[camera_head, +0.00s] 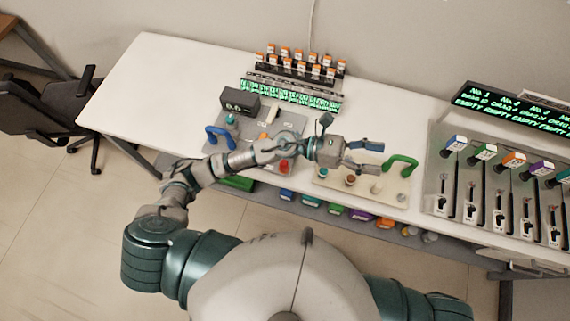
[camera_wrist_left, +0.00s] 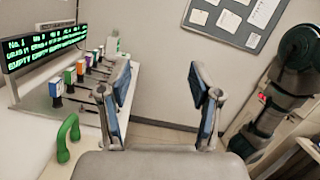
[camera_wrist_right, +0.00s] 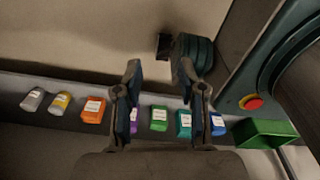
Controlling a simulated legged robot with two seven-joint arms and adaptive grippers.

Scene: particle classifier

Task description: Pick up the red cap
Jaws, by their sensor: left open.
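A small red cap-like piece (camera_head: 284,166) sits on the grey board (camera_head: 253,130), just below my left forearm. A brownish-red round top (camera_head: 350,180) shows on the beige board (camera_head: 330,185), below my left gripper; I cannot tell which is the red cap. My left gripper (camera_head: 368,157) is open and empty above the beige board, pointing right; its spread fingers also show in the left wrist view (camera_wrist_left: 163,85). My right gripper (camera_wrist_right: 163,80) has its fingers apart and empty in the right wrist view, and is out of sight in the head view. No red cap shows in either wrist view.
A green handle (camera_head: 402,164) stands at the beige board's right end, a blue handle (camera_head: 219,136) on the grey board. Orange-capped bottles (camera_head: 300,62) stand at the back. A dispenser (camera_head: 500,190) is at right. The table's left part (camera_head: 160,85) is clear.

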